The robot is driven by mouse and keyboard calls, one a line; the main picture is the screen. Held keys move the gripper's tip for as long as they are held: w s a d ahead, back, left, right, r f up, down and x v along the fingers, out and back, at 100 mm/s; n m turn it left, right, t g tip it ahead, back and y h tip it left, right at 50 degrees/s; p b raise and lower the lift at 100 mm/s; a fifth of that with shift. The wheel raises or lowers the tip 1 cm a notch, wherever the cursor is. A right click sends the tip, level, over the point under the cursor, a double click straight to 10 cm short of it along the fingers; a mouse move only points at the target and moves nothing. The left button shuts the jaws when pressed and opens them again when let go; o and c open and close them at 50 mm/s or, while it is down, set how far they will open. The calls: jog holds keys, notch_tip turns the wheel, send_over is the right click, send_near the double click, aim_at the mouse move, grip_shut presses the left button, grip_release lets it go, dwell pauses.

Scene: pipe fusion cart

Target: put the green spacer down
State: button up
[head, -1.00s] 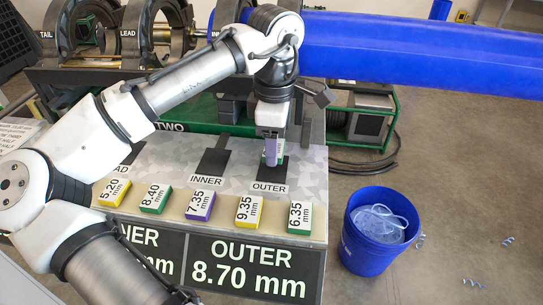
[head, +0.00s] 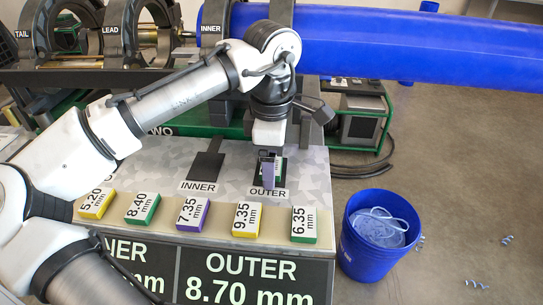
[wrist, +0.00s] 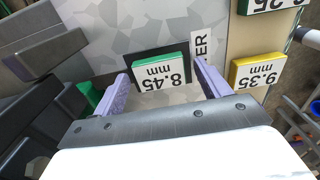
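The green spacer (wrist: 174,71), labelled 8.45 mm, lies on the black pad (wrist: 129,56) marked OUTER in the wrist view. My gripper (wrist: 160,70) is open, with its two purple fingers on either side of the spacer and a gap visible at the left finger. In the head view my gripper (head: 273,178) points down at the OUTER pad (head: 257,181). There the near purple finger hides most of the spacer, and only a bit of green shows beside it.
The INNER pad (head: 206,166) is empty. A blue bucket (head: 370,262) stands right of the bench. A blue pipe (head: 420,46) runs behind my wrist.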

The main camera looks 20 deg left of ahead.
notch_tip(320, 180, up, 12)
jog(key=shift+r+p, duration=0.2)
jog(key=shift+p, duration=0.2)
